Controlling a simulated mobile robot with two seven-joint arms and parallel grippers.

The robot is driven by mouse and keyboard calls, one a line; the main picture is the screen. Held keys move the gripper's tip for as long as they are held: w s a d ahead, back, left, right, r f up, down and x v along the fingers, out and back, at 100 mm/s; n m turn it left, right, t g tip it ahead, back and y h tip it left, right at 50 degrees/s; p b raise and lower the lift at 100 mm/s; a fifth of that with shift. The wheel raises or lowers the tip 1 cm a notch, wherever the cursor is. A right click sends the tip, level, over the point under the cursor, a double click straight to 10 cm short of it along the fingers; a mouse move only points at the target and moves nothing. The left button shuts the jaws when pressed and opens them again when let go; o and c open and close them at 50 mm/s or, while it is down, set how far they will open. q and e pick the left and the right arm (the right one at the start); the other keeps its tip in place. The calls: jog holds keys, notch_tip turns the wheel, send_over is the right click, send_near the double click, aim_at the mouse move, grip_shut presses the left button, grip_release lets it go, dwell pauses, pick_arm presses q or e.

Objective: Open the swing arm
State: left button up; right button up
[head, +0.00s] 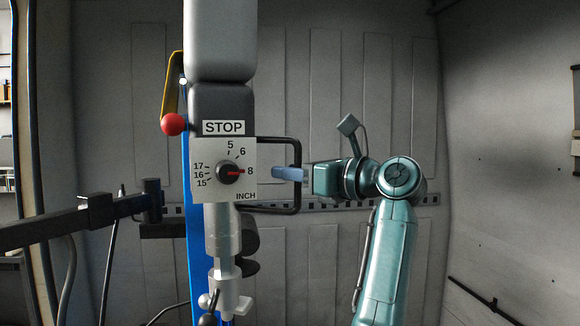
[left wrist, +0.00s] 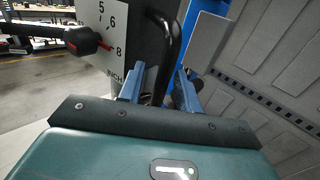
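The swing arm carries a white dial panel (head: 210,188) marked STOP and INCH, with a red pointer near 8. A black bar handle (head: 296,150) stands out from the panel's right side in the head view. My left gripper (head: 287,174) reaches it from the right. In the left wrist view, the handle (left wrist: 172,52) runs between the two blue fingers of my left gripper (left wrist: 158,84). The fingers stand apart with some gap around the bar, so it looks open around the handle. My right gripper is not in view.
A yellow lever with a red knob (head: 173,124) sits left of the column. A blue post (head: 197,285) stands behind it. A dark horizontal arm (head: 70,220) extends left. The grey panelled van wall (head: 330,80) is behind. Open space lies right of my arm.

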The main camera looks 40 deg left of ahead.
pick_arm(q)
jog(key=shift+a, duration=0.5)
grip_shut()
dwell(0.3)
